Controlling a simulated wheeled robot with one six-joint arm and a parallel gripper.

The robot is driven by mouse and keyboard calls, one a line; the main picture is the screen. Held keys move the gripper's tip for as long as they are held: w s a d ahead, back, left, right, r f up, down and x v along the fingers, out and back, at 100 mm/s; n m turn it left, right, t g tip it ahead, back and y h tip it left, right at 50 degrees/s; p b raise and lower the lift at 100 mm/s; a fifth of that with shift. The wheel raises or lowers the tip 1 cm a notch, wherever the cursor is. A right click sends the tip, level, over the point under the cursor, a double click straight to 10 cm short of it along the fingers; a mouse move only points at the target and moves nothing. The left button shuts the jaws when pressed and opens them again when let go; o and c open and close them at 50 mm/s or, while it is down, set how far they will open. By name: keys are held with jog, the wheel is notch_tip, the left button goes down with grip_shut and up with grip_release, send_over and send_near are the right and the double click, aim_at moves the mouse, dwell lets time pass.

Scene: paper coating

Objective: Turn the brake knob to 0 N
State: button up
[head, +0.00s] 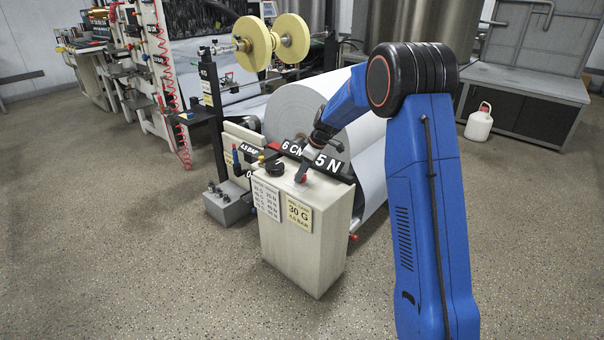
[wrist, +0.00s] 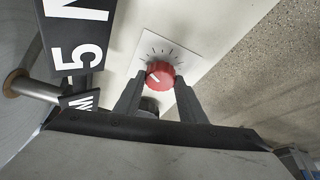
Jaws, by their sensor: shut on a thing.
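The red brake knob (wrist: 160,74) sits on a white dial plate (wrist: 186,48) with black tick marks, in the wrist view. A pale pointer line shows on the knob's face, toward its lower left. My gripper (wrist: 159,84) has one finger on each side of the knob and is shut on it. In the head view my gripper (head: 301,176) is at the top of the pale control cabinet (head: 303,250), and the knob is mostly hidden there. A black sign reading "5 N" (head: 328,163) stands beside the gripper. It also shows in the wrist view (wrist: 77,35).
A second black sign (head: 291,148) reads "6 CM". A black knob (head: 275,168) is to the left on the cabinet top. A large white paper roll (head: 290,112) stands close behind. A white jug (head: 479,123) is on the floor at right. The floor in front is clear.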

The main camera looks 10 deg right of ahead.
jog(key=n+g, duration=0.1)
jog(key=n, duration=0.1)
jog(key=n+g, duration=0.1)
jog(key=n, duration=0.2)
jog(key=shift+w+d+y, duration=0.1)
jog(key=shift+w+y, duration=0.05)
jog(key=shift+y, duration=0.25)
jog(key=shift+n, duration=0.3)
jog(key=o, duration=1)
jog(key=shift+o, duration=0.2)
jog(key=w+v, duration=0.1)
jog(key=v, duration=1.6)
jog(key=shift+s+r, duration=0.2)
jog(key=shift+s, duration=0.15)
